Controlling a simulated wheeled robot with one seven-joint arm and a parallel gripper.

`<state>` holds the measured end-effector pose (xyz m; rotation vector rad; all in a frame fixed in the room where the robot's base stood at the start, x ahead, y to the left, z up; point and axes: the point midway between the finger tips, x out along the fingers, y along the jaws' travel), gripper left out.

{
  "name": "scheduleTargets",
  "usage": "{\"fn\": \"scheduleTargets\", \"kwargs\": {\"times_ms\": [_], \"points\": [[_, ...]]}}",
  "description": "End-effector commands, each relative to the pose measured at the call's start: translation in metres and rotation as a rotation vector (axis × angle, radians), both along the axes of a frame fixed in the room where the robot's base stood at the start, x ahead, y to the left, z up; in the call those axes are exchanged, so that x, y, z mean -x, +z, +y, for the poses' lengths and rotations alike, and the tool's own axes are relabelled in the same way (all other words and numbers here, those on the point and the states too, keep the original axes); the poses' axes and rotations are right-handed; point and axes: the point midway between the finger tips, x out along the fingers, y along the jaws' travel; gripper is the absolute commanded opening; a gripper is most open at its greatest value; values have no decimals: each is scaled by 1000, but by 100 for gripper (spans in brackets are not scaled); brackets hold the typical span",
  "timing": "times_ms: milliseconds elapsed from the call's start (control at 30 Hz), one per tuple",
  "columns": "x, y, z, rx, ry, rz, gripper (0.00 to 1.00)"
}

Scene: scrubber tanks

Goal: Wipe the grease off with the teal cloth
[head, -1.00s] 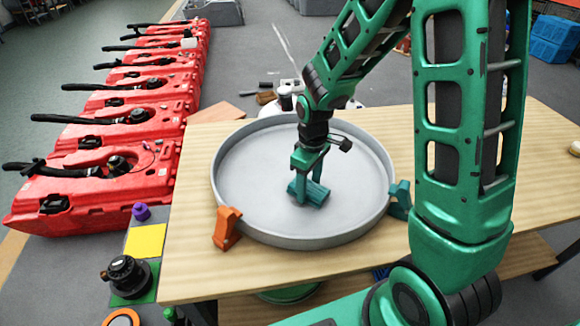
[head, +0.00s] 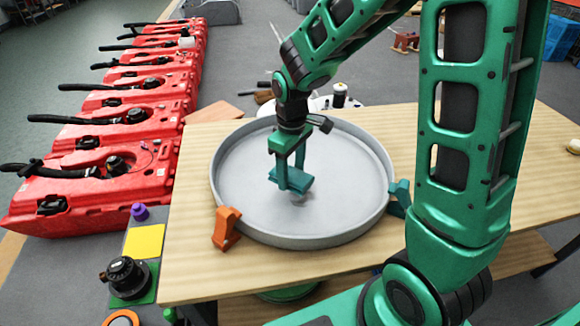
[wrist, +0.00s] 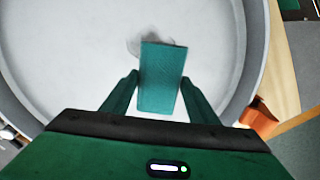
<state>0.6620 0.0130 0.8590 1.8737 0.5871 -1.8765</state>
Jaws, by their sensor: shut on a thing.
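My gripper (head: 293,180) is shut on the teal cloth (head: 291,179), a folded block-like pad. It holds the cloth over the large round grey tray (head: 240,215) on the wooden table. In the wrist view the cloth (wrist: 162,80) sits between the two fingers. A faint grey-brown smudge of grease (wrist: 135,42) shows on the tray floor at the cloth's far left edge, partly hidden by it. In the head view a dark patch (head: 301,204) lies just below the cloth; I cannot tell grease from shadow there. The cloth appears slightly above the floor.
An orange clamp (head: 227,228) and a teal clamp (head: 399,197) sit at the tray's rim. The raised rim surrounds the cloth. Red tanks (head: 100,185) line the left floor. A black knob device (head: 127,275) stands left of the table. The table's right side (head: 480,130) is mostly clear.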

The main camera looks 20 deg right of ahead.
Motion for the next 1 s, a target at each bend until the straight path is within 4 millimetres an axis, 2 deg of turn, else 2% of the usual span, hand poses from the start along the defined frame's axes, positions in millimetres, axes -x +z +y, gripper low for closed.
{"fn": "scheduleTargets", "kwargs": {"times_ms": [200,400,1000], "points": [[-1,20,1,0,2,-2,21],[0,32,2,-1,4,-1,21],[0,32,4,0,6,0,21]]}}
